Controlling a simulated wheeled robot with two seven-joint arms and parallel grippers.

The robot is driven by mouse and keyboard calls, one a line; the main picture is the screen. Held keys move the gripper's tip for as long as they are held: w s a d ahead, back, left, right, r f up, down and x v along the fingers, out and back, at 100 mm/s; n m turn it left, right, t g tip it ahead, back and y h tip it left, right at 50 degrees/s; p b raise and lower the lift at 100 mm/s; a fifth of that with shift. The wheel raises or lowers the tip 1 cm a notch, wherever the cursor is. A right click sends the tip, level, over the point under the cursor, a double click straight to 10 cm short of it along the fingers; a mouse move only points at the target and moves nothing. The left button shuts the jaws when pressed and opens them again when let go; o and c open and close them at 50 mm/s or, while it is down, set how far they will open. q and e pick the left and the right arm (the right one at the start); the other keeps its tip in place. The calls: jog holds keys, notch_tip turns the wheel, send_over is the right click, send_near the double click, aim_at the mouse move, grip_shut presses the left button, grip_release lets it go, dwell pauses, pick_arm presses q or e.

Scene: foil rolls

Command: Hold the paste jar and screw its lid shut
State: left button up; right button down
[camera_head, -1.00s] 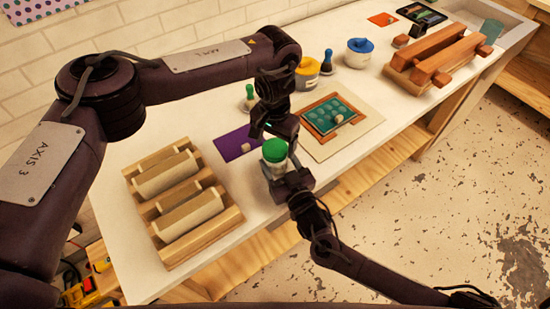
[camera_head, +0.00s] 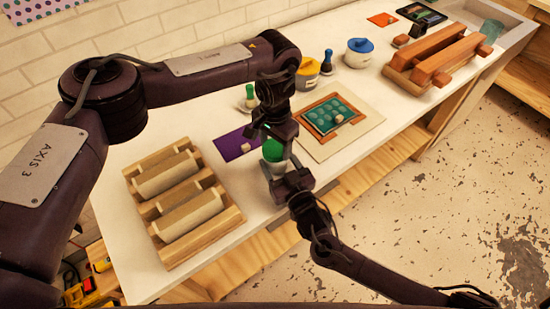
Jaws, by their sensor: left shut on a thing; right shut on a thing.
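The paste jar (camera_head: 269,169) stands upright near the table's front edge, a pale body under a green lid (camera_head: 272,152). My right gripper (camera_head: 277,177) comes in from the lower right and is shut on the jar body, hiding part of it. My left gripper (camera_head: 272,140) points down from above and is shut on the green lid, its fingers covering part of the lid. The lid sits on top of the jar; I cannot tell how tightly it is seated.
A wooden rack with pale rolls (camera_head: 183,200) stands left of the jar. A purple card (camera_head: 237,143) lies behind it, and a green stamp-like piece (camera_head: 250,97) stands farther back. A framed teal plate (camera_head: 330,116) lies to the right. Yellow-lidded (camera_head: 308,72) and blue-lidded (camera_head: 358,52) pots stand behind.

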pick_arm(q)
jog(key=m, duration=0.8)
jog(key=shift+w, duration=0.1)
jog(key=m, duration=0.4)
jog(key=shift+m, duration=0.4)
jog(key=m, duration=2.2)
jog(key=shift+m, duration=0.4)
jog(key=o, duration=1.1)
jog(key=shift+f, duration=0.1)
